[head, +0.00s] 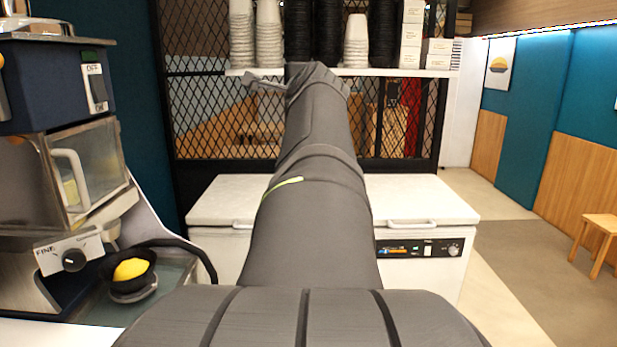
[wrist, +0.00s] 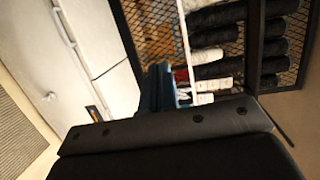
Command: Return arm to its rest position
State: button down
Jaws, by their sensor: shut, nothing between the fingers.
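My arm (head: 315,220) reaches straight forward and up from the bottom of the head view, its far end in front of the shelf. In the head view most of my gripper is hidden behind the arm. In the wrist view my gripper (wrist: 157,90) shows as narrow dark fingers close together beyond a black housing. It is shut and empty, and touches nothing that I can see.
A white chest freezer (head: 425,200) stands beyond the arm. Above it a shelf (head: 400,72) holds stacked cups and boxes before a black mesh screen (head: 215,120). A machine (head: 60,150) stands at left, with a yellow mound in a black cup (head: 130,268). A wooden stool (head: 600,225) is far right.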

jog(key=s+d+m+h, duration=0.1)
jog(key=d+h, duration=0.1)
jog(key=d, duration=0.5)
jog(key=s+d+f+m+h, duration=0.1)
jog(key=s+d+m+h, duration=0.1)
jog(key=d, duration=0.4)
jog(key=shift+d+g+h, duration=0.3)
jog(key=shift+d+h, duration=0.1)
jog(key=shift+h, duration=0.2)
jog(key=c, duration=2.2)
grip_release()
